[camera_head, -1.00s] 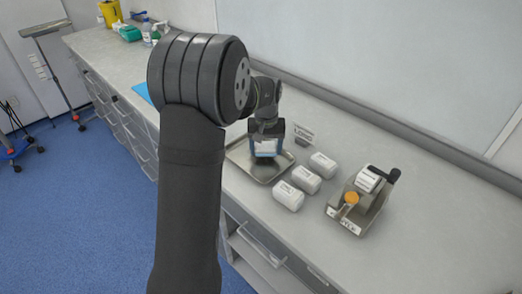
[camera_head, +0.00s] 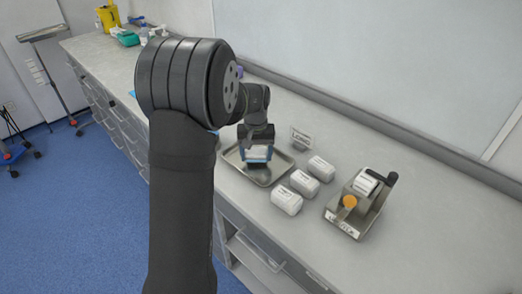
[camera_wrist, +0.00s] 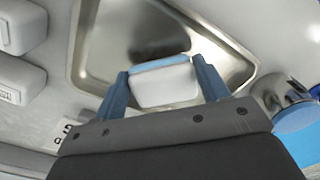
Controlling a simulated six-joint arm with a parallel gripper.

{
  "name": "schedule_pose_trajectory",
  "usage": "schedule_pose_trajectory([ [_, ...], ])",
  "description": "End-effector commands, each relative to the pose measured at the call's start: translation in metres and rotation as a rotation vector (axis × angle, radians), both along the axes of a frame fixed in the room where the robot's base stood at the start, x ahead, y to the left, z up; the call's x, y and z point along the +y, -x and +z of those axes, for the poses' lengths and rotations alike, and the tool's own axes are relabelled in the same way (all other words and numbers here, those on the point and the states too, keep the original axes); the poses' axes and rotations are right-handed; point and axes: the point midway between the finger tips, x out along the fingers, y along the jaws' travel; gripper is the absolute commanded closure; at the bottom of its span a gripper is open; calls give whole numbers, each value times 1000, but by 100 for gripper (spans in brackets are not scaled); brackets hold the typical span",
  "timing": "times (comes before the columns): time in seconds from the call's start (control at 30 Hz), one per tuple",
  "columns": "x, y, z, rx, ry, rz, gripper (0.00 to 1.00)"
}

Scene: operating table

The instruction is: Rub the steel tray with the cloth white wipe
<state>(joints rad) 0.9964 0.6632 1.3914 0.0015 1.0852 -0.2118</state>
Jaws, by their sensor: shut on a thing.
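The steel tray (camera_head: 284,163) lies on the counter, shallow and shiny with a raised rim; it also shows in the wrist view (camera_wrist: 108,38). My gripper (camera_head: 257,157) is over the tray. It is shut on the white wipe (camera_head: 257,151), a folded white pad with a blue edge. In the wrist view the white wipe (camera_wrist: 163,84) sits between the two blue fingers of my gripper (camera_wrist: 164,88). It is above or on the tray; I cannot tell whether it touches the tray floor.
Several white labelled packs stand right of the tray, one here (camera_head: 286,201). A grey caddy (camera_head: 346,220) with an orange-topped item is farther right. A small sign (camera_head: 300,138) stands behind the tray. Bottles and a yellow bin (camera_head: 108,17) are at the far left. The front-right counter is clear.

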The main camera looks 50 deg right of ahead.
Motion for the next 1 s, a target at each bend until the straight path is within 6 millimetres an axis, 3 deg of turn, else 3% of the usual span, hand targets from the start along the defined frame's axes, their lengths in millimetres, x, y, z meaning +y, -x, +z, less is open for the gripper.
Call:
schedule_pose_trajectory([
  [0.27,8,0,-1,0,0,1,51],
  [0.63,38,0,-3,1,-1,1,51],
  [1.0,40,-14,-2,1,-1,1,51],
])
